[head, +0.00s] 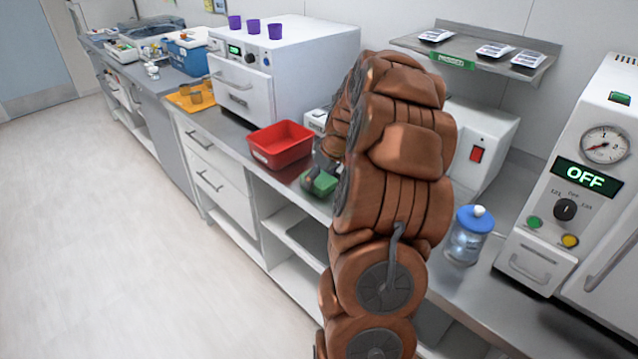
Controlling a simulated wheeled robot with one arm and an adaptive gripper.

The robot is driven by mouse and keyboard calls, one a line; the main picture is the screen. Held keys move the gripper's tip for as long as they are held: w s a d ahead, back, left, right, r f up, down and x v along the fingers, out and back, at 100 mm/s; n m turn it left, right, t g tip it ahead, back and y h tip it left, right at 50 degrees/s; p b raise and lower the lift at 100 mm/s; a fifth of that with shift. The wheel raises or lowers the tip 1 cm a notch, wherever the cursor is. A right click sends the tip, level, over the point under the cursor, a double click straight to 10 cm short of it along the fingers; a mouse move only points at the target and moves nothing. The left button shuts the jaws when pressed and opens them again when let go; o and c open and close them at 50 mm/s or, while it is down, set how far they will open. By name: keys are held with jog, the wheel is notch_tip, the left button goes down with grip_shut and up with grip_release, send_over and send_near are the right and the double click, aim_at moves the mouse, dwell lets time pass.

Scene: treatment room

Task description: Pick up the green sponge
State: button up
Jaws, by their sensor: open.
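The green sponge (322,184) lies on the steel counter, just right of the red bin and close to the counter's front edge. My copper-coloured arm stands in front of the counter and hides part of the area to the sponge's right. My gripper (313,177) shows only as a small dark part at the sponge, left of the arm. It is open. The view is too small and too covered to tell whether the fingers touch the sponge or stand around it.
A red bin (281,144) stands left of the sponge. A yellow tray (191,97) lies further left. A white device with purple cups (235,22) stands behind. A blue-lidded jar (469,235) and a steriliser with a gauge (605,143) stand to the right. A wall shelf (475,49) hangs above.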

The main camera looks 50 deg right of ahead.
aim_at(320, 182)
jog(key=shift+f, duration=0.1)
jog(key=c, duration=0.5)
jog(key=shift+r, duration=0.2)
jog(key=shift+r+p, duration=0.15)
jog(key=shift+p, duration=0.3)
jog(key=shift+r+b, duration=0.8)
jog(key=shift+r, duration=1)
jog(key=shift+s+a+f, duration=0.1)
jog(key=shift+s+a, duration=0.5)
jog(key=shift+s, duration=0.05)
jog(key=s+a+b, duration=0.1)
jog(key=s+a, duration=0.2)
jog(key=s+a+r+b, duration=0.1)
jog(key=s+a, duration=0.2)
jog(key=s+a+b, duration=0.1)
jog(key=s+a, duration=0.3)
jog(key=shift+s+r, duration=0.1)
jog(key=shift+r, duration=0.15)
